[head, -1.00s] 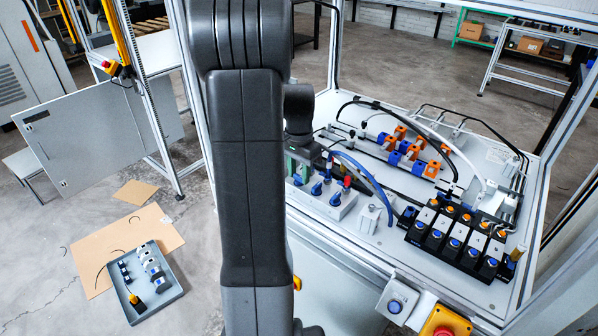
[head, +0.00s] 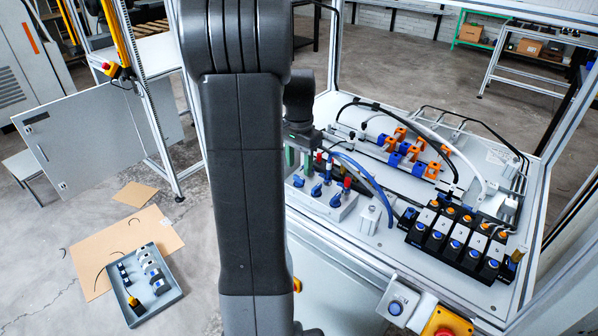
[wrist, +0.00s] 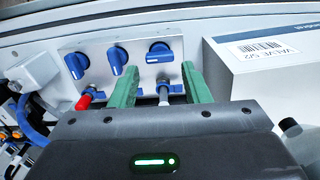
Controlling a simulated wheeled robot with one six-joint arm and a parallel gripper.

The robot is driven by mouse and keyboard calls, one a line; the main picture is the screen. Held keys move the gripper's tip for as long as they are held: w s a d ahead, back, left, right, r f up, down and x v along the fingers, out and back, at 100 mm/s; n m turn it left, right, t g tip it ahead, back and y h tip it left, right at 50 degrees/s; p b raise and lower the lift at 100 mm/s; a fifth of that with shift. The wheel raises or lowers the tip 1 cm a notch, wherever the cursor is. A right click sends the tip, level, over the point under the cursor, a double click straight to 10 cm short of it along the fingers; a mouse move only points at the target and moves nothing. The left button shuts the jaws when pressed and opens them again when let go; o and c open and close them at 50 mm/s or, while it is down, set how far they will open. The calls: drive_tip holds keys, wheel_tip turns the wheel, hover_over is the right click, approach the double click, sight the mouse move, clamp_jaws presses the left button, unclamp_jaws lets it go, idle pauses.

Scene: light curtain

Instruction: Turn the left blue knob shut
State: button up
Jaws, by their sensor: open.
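Three blue knobs sit in a row on a light grey valve block (head: 325,207). The left blue knob (head: 299,181) is beside the middle knob (head: 317,190) and the right knob (head: 336,200). The wrist view looks from the opposite side, so the left knob shows there at the right (wrist: 160,53), its handle lying crosswise. The other two handles there stand closer to upright. My gripper (head: 299,163) is open, its green fingers above the left knob. In the wrist view my gripper (wrist: 160,72) has its fingertips on either side below that knob, with no visible contact.
Blue hoses (head: 368,180) curve past the block. Black valve modules (head: 455,240) stand farther right.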

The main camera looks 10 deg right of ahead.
sight(299, 177)
drive_tip(key=shift+r, duration=1.95)
wheel_tip(299, 177, down, 7)
drive_tip(key=shift+f+p, duration=0.1)
drive_tip(key=shift+p, duration=0.2)
drive_tip(key=shift+f, duration=0.25)
drive_tip(key=shift+n, duration=0.5)
